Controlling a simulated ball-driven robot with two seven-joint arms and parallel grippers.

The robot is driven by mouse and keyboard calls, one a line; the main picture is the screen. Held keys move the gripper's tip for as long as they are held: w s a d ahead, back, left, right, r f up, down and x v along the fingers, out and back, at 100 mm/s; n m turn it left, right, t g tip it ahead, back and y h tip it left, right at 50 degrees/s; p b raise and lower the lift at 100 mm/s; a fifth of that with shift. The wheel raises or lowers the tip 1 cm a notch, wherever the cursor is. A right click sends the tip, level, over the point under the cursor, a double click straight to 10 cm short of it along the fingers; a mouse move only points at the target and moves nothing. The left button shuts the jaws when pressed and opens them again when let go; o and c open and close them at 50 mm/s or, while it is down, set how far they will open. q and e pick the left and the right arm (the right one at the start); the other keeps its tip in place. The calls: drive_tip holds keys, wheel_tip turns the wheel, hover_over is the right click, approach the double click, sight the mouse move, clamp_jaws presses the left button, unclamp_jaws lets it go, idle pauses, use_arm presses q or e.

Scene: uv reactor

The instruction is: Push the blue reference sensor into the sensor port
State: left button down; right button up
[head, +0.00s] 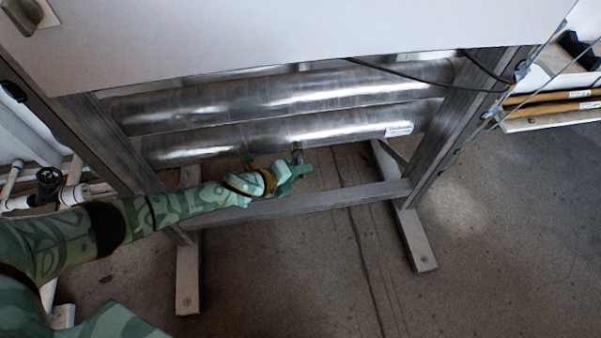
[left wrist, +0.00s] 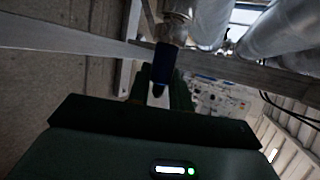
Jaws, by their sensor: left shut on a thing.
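The blue reference sensor (left wrist: 164,62) shows in the left wrist view as a dark blue cylinder between my fingers. My left gripper (left wrist: 160,92) is shut on it. The metal sensor port (left wrist: 175,30) is directly beyond the sensor's far end, lined up closely with it. I cannot tell how far the sensor sits inside the port. In the head view my left gripper (head: 294,173) is just under the lower steel tube (head: 240,138), at the short port stub (head: 297,151). The sensor is hidden there or too small to make out. My right gripper is not in view.
A second steel tube (head: 270,98) lies above the lower one. The metal frame has a crossbar (head: 330,199) close to my left gripper and a right leg (head: 415,240). A white panel (head: 250,40) overhangs the tubes. The floor (head: 290,270) in front is clear.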

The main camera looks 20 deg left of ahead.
use_arm(q)
drive_tip(key=shift+w+a, duration=0.25)
drive_tip(key=shift+w, duration=0.05)
drive_tip(key=c, duration=1.2)
unclamp_jaws()
